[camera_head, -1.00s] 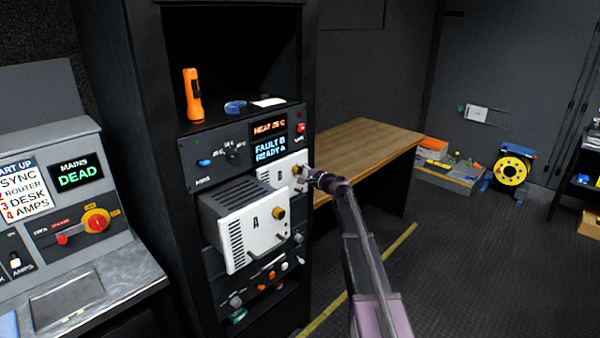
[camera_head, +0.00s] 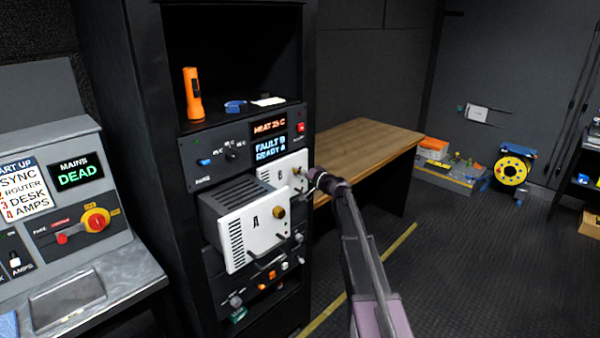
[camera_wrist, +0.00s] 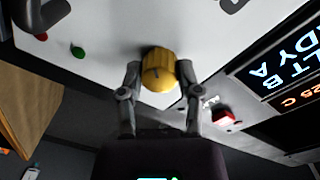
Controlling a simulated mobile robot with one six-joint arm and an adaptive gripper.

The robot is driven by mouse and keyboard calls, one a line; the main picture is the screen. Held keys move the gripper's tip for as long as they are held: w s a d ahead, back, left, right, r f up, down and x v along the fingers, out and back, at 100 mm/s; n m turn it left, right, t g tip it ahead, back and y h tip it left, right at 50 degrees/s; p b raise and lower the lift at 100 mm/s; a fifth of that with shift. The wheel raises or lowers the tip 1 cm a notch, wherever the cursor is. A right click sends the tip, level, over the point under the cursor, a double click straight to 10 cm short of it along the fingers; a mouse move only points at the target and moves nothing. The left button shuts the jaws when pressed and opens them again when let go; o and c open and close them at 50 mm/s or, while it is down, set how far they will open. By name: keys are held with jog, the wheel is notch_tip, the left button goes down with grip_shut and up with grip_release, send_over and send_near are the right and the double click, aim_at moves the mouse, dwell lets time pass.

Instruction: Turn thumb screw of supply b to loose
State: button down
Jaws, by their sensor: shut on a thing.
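Supply B (camera_head: 285,172) is a white-faced unit in the rack, partly hidden behind the pulled-out supply A (camera_head: 255,225). In the wrist view its white face (camera_wrist: 105,40) fills the upper left. Its brass thumb screw (camera_wrist: 158,70) sits near the panel's edge. My gripper (camera_wrist: 158,80) is shut around the screw, one finger on each side. In the head view my gripper (camera_head: 312,180) reaches supply B's front from the right, and the screw there is mostly hidden by it.
Supply A sticks out of the rack just left of my gripper, with its own brass screw (camera_head: 278,212) and handle. A red switch (camera_wrist: 224,117) lies close to my right finger in the wrist view. A wooden desk (camera_head: 365,145) stands right of the rack.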

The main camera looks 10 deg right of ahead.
jog(key=shift+a+n, duration=0.1)
jog(key=shift+n, duration=1)
jog(key=shift+c, duration=1.4)
grip_release()
jog(key=v, duration=1.2)
jog(key=shift+s+f, duration=0.1)
jog(key=shift+s, duration=0.1)
